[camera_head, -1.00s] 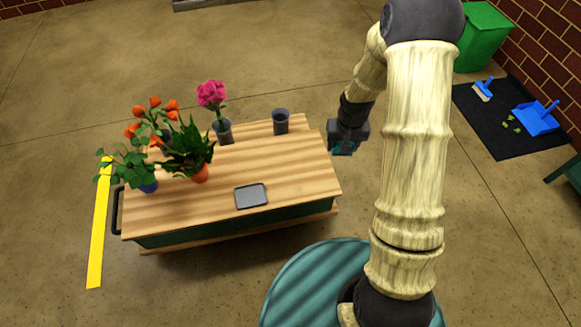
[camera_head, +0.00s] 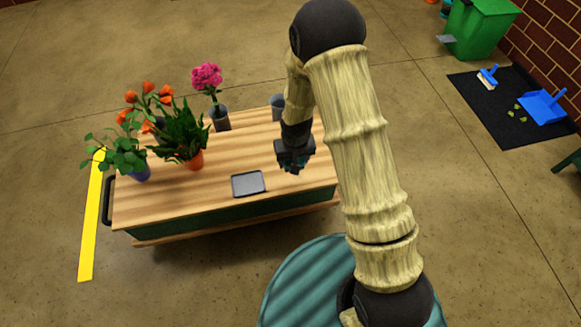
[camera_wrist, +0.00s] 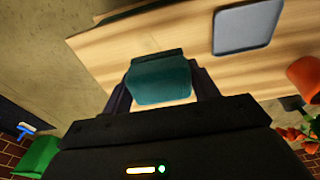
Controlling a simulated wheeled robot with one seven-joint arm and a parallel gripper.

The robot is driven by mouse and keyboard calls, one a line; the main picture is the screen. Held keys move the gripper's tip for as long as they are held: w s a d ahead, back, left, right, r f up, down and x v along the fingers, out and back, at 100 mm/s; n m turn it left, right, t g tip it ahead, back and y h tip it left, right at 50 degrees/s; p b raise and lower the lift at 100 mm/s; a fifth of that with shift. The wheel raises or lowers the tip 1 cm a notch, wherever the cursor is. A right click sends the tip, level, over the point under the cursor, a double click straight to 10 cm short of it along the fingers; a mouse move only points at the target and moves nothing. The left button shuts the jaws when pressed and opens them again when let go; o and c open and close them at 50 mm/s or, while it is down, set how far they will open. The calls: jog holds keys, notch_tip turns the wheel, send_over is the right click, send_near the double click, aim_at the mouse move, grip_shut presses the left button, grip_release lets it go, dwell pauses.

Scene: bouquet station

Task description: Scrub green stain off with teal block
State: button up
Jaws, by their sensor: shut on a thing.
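My gripper (camera_head: 292,166) is above the right part of the wooden table top (camera_head: 225,160). In the wrist view it is shut on the teal block (camera_wrist: 161,80), which sits between the two dark fingers. In the head view the block is mostly hidden by the gripper. I see no green stain on the visible table top; my arm and gripper cover part of the right side.
A grey tray (camera_head: 249,183) lies near the table's front edge, left of my gripper. A dark cup (camera_head: 278,106) stands at the back, partly behind my arm. Potted orange flowers (camera_head: 147,100), a pink flower (camera_head: 207,76) and a spiky plant (camera_head: 183,135) fill the left side.

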jog(key=shift+s+a+f, duration=0.25)
jog(key=shift+a+f, duration=0.15)
jog(key=shift+a, duration=0.1)
